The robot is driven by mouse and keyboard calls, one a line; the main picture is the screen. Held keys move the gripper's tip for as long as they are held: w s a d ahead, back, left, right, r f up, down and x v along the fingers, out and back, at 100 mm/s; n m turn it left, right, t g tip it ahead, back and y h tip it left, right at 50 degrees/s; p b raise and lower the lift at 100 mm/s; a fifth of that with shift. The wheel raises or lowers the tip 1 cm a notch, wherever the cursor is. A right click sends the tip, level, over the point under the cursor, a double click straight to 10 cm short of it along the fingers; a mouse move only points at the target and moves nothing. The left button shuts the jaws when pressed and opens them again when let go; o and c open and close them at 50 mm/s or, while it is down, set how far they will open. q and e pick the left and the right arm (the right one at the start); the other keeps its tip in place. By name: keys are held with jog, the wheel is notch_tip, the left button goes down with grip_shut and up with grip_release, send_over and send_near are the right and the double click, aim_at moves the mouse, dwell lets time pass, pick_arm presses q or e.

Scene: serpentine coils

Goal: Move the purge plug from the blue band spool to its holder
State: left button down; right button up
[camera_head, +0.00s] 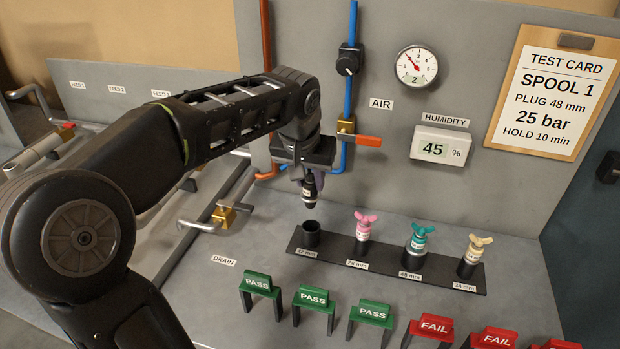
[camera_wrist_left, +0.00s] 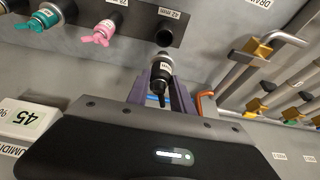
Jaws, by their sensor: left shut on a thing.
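The purge plug (camera_head: 310,190) is black with a pale label. My left gripper (camera_head: 313,174) is shut on its upper end and holds it roughly upright. It is above the empty black holder cup (camera_head: 311,236) labelled 42 mm, at the left end of the rack, with a small gap. In the left wrist view the plug (camera_wrist_left: 161,70) sits between the purple fingers, and the holder's dark opening (camera_wrist_left: 165,37) is just beyond its tip. Exact alignment is hard to tell. No blue band is clearly visible on the spools at left. My right gripper is not in view.
The rack (camera_head: 400,269) also holds pink (camera_head: 363,230), teal (camera_head: 417,242) and cream (camera_head: 474,255) plugs. Green PASS (camera_head: 314,299) and red FAIL (camera_head: 431,328) blocks stand in front. Pipes with brass valves (camera_head: 223,216) lie left. An orange-handled valve (camera_head: 360,140) is behind the gripper.

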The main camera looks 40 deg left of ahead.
aim_at(310, 208)
pick_arm(q)
jog(key=shift+d, duration=0.15)
jog(key=shift+f, duration=0.1)
jog(key=shift+f+b, duration=1.85)
jog(key=shift+f, duration=0.4)
jog(key=shift+f, duration=0.2)
jog(key=shift+f+b, duration=1.2)
jog(key=shift+f, duration=0.2)
jog(key=shift+f+b, duration=0.45)
jog(key=shift+b, duration=0.1)
